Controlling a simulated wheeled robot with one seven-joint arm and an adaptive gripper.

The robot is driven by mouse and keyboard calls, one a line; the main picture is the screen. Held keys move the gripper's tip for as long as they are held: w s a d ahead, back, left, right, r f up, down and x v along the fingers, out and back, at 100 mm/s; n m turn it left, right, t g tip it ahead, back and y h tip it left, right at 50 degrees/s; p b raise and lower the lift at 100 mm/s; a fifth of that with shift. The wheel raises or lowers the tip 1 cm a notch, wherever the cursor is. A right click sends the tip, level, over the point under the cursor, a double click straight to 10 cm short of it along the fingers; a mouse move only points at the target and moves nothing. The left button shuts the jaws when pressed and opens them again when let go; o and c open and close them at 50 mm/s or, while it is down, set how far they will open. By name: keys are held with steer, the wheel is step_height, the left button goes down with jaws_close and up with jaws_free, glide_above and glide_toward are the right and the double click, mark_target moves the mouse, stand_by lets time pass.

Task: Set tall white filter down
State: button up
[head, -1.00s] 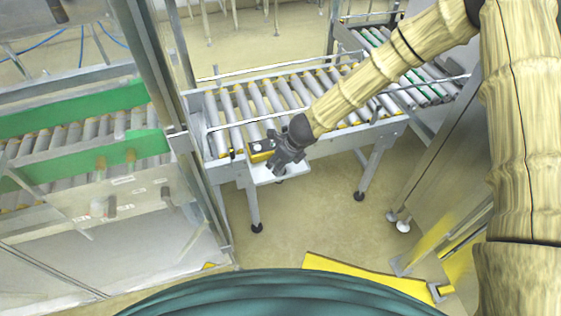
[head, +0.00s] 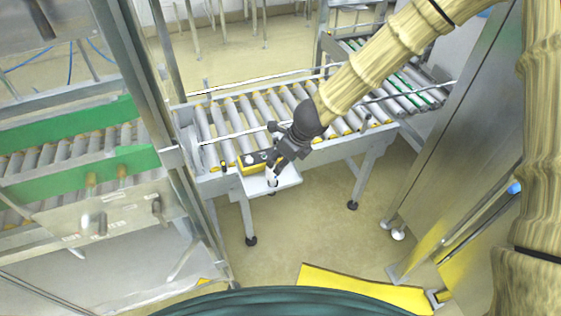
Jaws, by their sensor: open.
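My gripper (head: 280,152) is open, above the near left end of the roller conveyor, beside a small white shelf (head: 287,179). A small white piece (head: 271,178) shows just below the fingers, at the shelf. It may be the tall white filter, but it is too small and partly covered to be sure. I cannot tell whether a finger touches it. Nothing is clearly held between the fingers.
A yellow box with round buttons (head: 252,162) sits right beside my gripper at the conveyor's edge. The roller conveyor (head: 235,118) runs behind it. A metal frame post (head: 150,110) stands to the left and steel panels (head: 450,130) to the right. Floor in front is open.

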steer(key=shift+d+r, duration=0.1)
steer(key=shift+r, duration=0.1)
steer(key=s+d+f+n+g+h, duration=0.1)
steer(key=s+d+f+n+h, duration=0.1)
steer(key=s+d+f+n, duration=0.55)
steer(key=s+d+f+n+g+h, duration=0.1)
steer(key=s+d+f+n, duration=0.35)
steer(key=s+f, duration=0.5)
steer(key=s+d+f+n, duration=0.3)
steer(key=s+n, duration=0.4)
steer(key=s, duration=0.2)
steer(key=s+d+f+n+g, duration=0.1)
steer(key=s+d+f+n, duration=0.3)
steer(key=s+n, duration=0.3)
steer(key=s, duration=0.3)
